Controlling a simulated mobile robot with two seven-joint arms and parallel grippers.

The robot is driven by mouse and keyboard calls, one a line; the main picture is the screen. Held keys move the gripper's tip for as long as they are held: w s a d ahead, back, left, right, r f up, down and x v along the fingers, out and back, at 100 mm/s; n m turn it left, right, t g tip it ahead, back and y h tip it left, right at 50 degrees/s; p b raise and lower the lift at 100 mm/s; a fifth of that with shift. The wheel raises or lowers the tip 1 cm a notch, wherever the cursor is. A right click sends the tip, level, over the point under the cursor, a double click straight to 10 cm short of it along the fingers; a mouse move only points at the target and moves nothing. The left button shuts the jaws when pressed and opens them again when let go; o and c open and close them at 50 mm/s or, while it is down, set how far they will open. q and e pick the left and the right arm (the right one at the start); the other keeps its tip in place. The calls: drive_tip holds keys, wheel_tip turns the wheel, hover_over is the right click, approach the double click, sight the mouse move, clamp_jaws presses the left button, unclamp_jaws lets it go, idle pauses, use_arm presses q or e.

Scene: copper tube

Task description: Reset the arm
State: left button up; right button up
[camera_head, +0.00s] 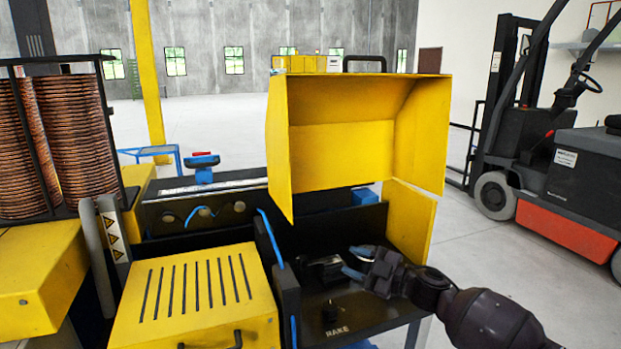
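My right arm comes in from the lower right, and its dark gripper (353,263) is over the black machine bed (365,307) under the raised yellow cover (345,155). Its two blue-grey fingertips are apart, with a gap between them, and point left toward a small dark metal block (326,268). I cannot tell whether they touch the block. I see nothing held between the fingers. My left gripper does not show. No separate copper tube can be made out near the gripper.
Copper coils (75,140) stand in a black frame at left. A slotted yellow box (195,295) is at front left, with a dark upright panel beside the bed. A yellow side panel (410,222) stands close behind my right gripper. A forklift (545,150) is at right, with open floor before it.

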drive_tip(key=s+d+f+m+t+h, duration=0.25)
drive_tip(key=s+f+m+t, duration=0.25)
drive_tip(key=s+f+m, duration=0.3)
drive_tip(key=s+d+f+m+h, duration=0.4)
drive_tip(key=s+d+f, duration=0.1)
drive_tip(key=s, duration=0.4)
drive_tip(key=s+d+f+m+g+h, duration=0.1)
drive_tip(key=s+d+f+m+h, duration=0.3)
drive_tip(key=s+f, duration=0.3)
drive_tip(key=s+d+f+m+g+h, duration=0.1)
drive_tip(key=s+d+f+m+h, duration=0.2)
drive_tip(key=s, duration=0.9)
drive_tip(key=shift+s+d+f+m+h, duration=0.2)
drive_tip(key=shift+d+f+m+h, duration=0.2)
drive_tip(key=shift+d+f+h, duration=1.5)
